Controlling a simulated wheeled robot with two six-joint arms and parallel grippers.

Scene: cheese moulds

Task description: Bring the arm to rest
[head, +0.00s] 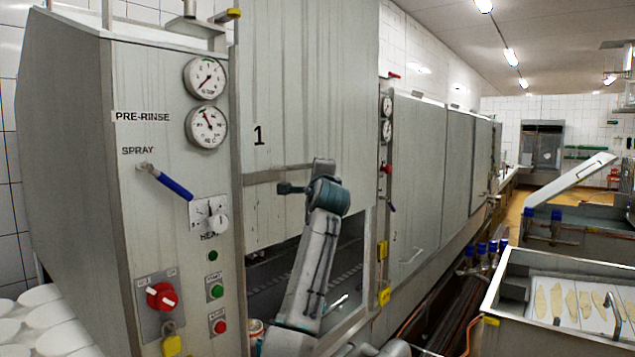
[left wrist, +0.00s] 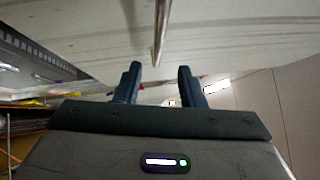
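My left arm (head: 315,262) rises from the bottom of the head view to the front of the machine marked 1, its wrist by the bar handle (head: 272,175) across door 1 (head: 300,90). The door is up, and a dark opening (head: 268,280) shows below it. In the left wrist view my left gripper (left wrist: 159,70) has its two fingers apart. A metal rod (left wrist: 161,30), seemingly the handle, ends in view between the fingertips; no contact is visible. My right gripper is in neither view.
The control panel with gauges (head: 206,78), a blue spray lever (head: 174,187) and a red switch (head: 161,296) stands left of the arm. White round moulds (head: 45,315) lie at bottom left. Machine 2 (head: 420,180) and a steel vat (head: 500,290) are to the right.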

